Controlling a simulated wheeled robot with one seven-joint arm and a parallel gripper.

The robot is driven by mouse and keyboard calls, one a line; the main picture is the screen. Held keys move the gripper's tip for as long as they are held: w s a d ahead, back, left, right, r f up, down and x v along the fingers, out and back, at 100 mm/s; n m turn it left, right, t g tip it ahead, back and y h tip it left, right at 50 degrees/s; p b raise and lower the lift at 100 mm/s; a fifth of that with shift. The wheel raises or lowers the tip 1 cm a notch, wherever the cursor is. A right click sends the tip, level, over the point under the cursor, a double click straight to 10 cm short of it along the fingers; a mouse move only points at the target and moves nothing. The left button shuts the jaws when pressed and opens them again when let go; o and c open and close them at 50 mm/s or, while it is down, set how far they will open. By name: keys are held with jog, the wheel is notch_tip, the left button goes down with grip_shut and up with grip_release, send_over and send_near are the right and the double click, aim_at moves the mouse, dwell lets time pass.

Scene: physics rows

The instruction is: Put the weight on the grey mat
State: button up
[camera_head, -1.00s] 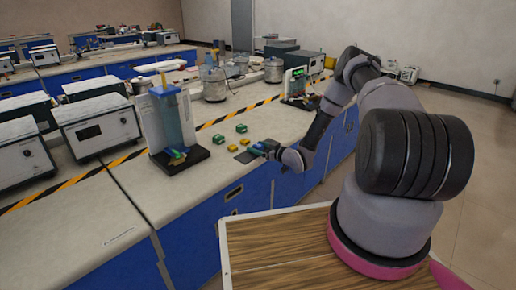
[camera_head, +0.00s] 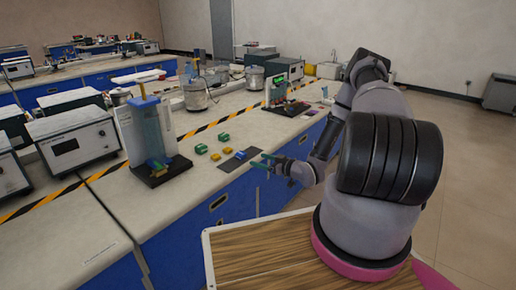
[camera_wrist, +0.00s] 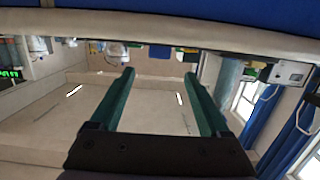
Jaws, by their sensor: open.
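The grey mat (camera_head: 230,166) is a small dark patch near the front edge of the bench in the head view. A small blue block (camera_head: 240,155), seemingly the weight, lies on it. My gripper (camera_head: 262,161) is just right of the mat at the bench edge, its green fingers apart and nothing visible between them.
Two green blocks (camera_head: 223,137) (camera_head: 201,148) and a yellow block (camera_head: 215,156) sit left of the mat. A stand with a blue-tinted column (camera_head: 157,130) is further left. Another stand (camera_head: 284,95) is behind. Striped tape (camera_head: 200,129) crosses the bench.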

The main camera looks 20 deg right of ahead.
jog(key=w+d+r+m+g+h, duration=0.1)
jog(key=w+d+r+h, duration=0.15)
jog(key=r, duration=0.45)
jog(key=w+d+r+g+h, duration=0.1)
jog(key=d+r+h, duration=0.2)
jog(key=r, duration=0.4)
jog(key=w+d+r+m+g+h, duration=0.1)
jog(key=d+r+h, duration=0.15)
jog(key=r, duration=0.55)
jog(key=s+r+m+g+h, duration=0.1)
jog(key=s+r+m, duration=0.1)
jog(key=s+r, duration=0.35)
jog(key=s+r+m+h, duration=0.1)
jog(key=s+r+m, duration=0.15)
jog(key=r, duration=0.65)
jog(key=s+a+r+m+y, duration=0.1)
jog(key=s+a+r, duration=0.2)
jog(key=s, duration=0.6)
jog(key=s+a+r+m+g, duration=0.1)
jog(key=s+a+r+m, duration=0.1)
jog(key=s+r, duration=0.3)
jog(key=s+a+r+m+g+y, duration=0.1)
jog(key=s+a+r, duration=0.3)
jog(key=s, duration=0.9)
jog(key=shift+s+r+m+y, duration=0.2)
jog(key=shift+m+y, duration=0.1)
jog(key=shift+m, duration=0.15)
